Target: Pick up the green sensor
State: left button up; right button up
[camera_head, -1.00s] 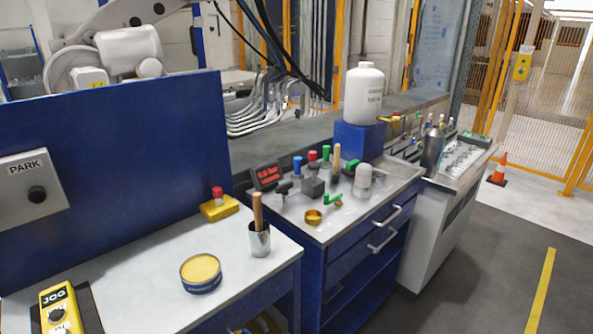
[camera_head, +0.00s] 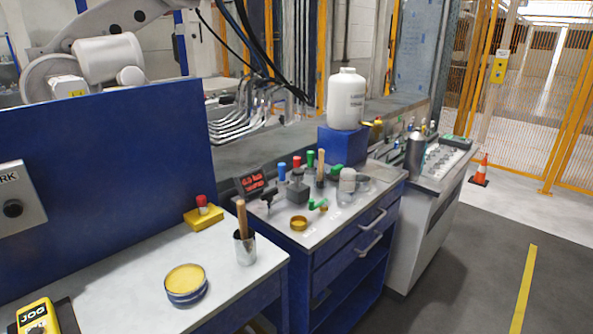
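Several small green things stand on the grey-topped blue drawer cabinet in the head view. One is a green-capped upright piece (camera_head: 311,158) toward the back. Another is a green block (camera_head: 335,172) beside a clear-and-white bottle. A third is a small green fitting (camera_head: 318,204) near the front, by a brass ring. I cannot tell which of them is the green sensor. Neither of my grippers shows in this view.
A white bottle (camera_head: 346,99) stands on a blue box (camera_head: 343,145) at the cabinet's back. On the white bench at left are a yellow tin (camera_head: 186,282), a metal cup (camera_head: 245,249) and a yellow button box (camera_head: 204,217). The floor (camera_head: 445,265) at right is open.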

aim_at(310, 166)
jog(key=i+l+u, duration=0.1)
jog(key=u, duration=0.4)
jog(key=l+u, duration=0.25)
jog(key=u, duration=0.2)
jog(key=l+u, duration=0.2)
jog(key=l, duration=0.25)
jog(key=i+l+u, duration=0.2)
jog(key=l, duration=0.25)
jog(key=k+j, duration=0.05)
jog(key=k, duration=0.05)
